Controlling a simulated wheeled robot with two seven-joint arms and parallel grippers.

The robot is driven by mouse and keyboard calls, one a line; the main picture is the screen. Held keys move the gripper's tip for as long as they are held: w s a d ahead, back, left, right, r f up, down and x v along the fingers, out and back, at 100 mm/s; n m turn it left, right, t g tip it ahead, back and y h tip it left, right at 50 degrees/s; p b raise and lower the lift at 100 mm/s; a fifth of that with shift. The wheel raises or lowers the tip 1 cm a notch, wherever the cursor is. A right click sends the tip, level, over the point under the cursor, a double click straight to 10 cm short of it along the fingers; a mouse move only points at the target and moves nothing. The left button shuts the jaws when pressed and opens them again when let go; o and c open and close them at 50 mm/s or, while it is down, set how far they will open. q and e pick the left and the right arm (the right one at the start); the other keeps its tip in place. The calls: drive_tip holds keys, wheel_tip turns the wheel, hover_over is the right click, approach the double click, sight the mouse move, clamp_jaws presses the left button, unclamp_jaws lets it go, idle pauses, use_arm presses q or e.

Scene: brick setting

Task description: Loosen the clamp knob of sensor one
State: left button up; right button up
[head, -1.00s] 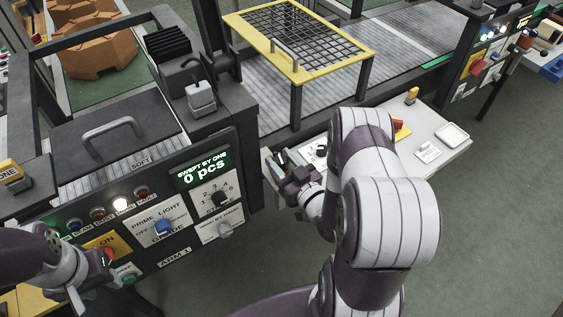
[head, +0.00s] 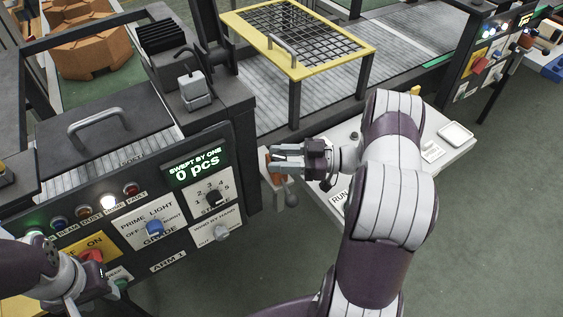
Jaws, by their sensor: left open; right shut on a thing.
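A grey box-shaped unit (head: 195,91) with a small knob-like top and a thin wire stands on the dark machine housing, left of centre. It may be sensor one; no label on it is readable, and I cannot make out its clamp knob for sure. My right gripper (head: 274,158) points left beside the white side table's left end, well apart from the unit. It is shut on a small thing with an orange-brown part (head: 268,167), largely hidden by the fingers. My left gripper (head: 72,303) is open at the lower left, in front of the control panel; its fingertips are partly unclear.
The control panel (head: 178,243) carries a lit display, several coloured lamps, a blue knob and a grey dial. A yellow-framed mesh stand (head: 372,51) straddles the conveyor. The white side table (head: 455,150) lies partly behind my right arm.

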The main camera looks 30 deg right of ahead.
drive_tip(key=n+g, duration=0.1)
drive_tip(key=n+g+y+b, duration=0.1)
drive_tip(key=g, duration=0.2)
drive_tip(key=shift+w+f+n+y, duration=0.1)
drive_tip(key=shift+f+n+y, duration=0.15)
drive_tip(key=shift+n+y, duration=0.15)
drive_tip(key=shift+r+n+g+b, duration=0.15)
drive_tip(key=shift+n+g+b, duration=0.15)
drive_tip(key=shift+n+g, duration=0.7)
drive_tip(key=g+p, duration=0.1)
drive_tip(key=n+g, duration=0.1)
drive_tip(key=g, duration=0.1)
drive_tip(key=shift+r+g+y+p, duration=0.2)
drive_tip(key=shift+g+y+p, duration=0.1)
drive_tip(key=shift+p, duration=0.05)
drive_tip(key=shift+f+n+g+p, duration=0.15)
drive_tip(key=shift+n+g+p, duration=0.7)
drive_tip(key=shift+g, duration=0.25)
drive_tip(key=o, duration=1)
drive_tip(key=shift+w+a, duration=0.1)
drive_tip(key=shift+a, duration=0.05)
